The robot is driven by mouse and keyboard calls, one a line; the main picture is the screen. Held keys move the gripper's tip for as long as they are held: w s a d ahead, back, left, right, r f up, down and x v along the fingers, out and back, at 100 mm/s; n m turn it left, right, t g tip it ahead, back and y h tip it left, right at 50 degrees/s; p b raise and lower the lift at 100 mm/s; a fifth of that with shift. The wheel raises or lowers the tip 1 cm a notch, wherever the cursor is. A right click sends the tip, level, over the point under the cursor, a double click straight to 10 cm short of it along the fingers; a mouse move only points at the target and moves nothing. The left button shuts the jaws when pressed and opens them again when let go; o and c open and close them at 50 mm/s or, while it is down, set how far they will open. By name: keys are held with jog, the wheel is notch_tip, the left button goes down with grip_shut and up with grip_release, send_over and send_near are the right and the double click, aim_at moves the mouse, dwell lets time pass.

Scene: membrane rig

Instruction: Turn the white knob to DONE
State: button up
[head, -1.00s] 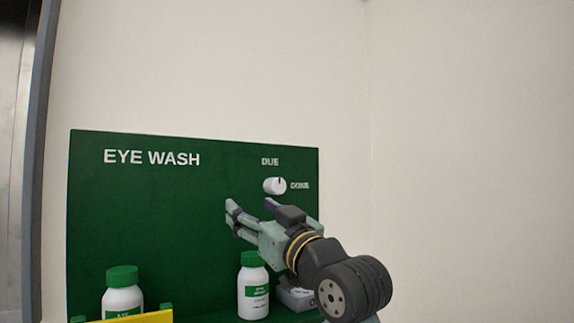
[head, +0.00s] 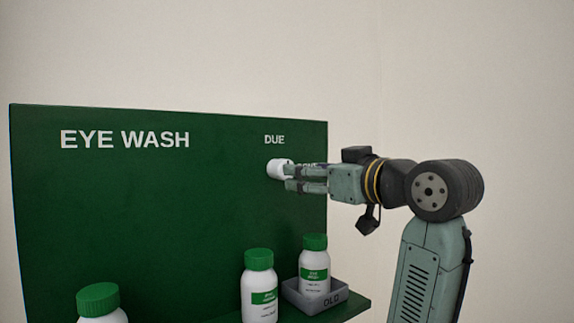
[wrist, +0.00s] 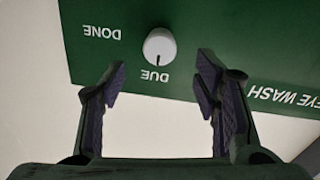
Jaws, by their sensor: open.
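The white knob (head: 277,168) is on the green EYE WASH board, just below the word DUE. In the wrist view the knob (wrist: 160,46) shows a dark pointer line aimed at DUE. DONE is printed to the left of it in that upside-down view. My gripper (wrist: 161,82) is open and empty, its two fingers on either side of the line to the knob, with the knob beyond the tips. In the head view my gripper (head: 288,178) overlaps the knob's right edge and mostly hides DONE. I cannot tell whether it touches.
The green board (head: 130,210) has a shelf below. A white bottle with a green cap (head: 259,285) stands on it, and another bottle (head: 314,265) stands in a grey OLD tray (head: 335,298). A third bottle (head: 98,300) is at lower left. The space around the knob is clear.

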aim_at(276, 167)
jog(key=p+x, duration=0.2)
jog(key=x, duration=0.5)
jog(key=shift+w+a, duration=0.1)
jog(key=shift+w, duration=0.05)
jog(key=shift+c, duration=0.3)
jog(key=c, duration=1.1)
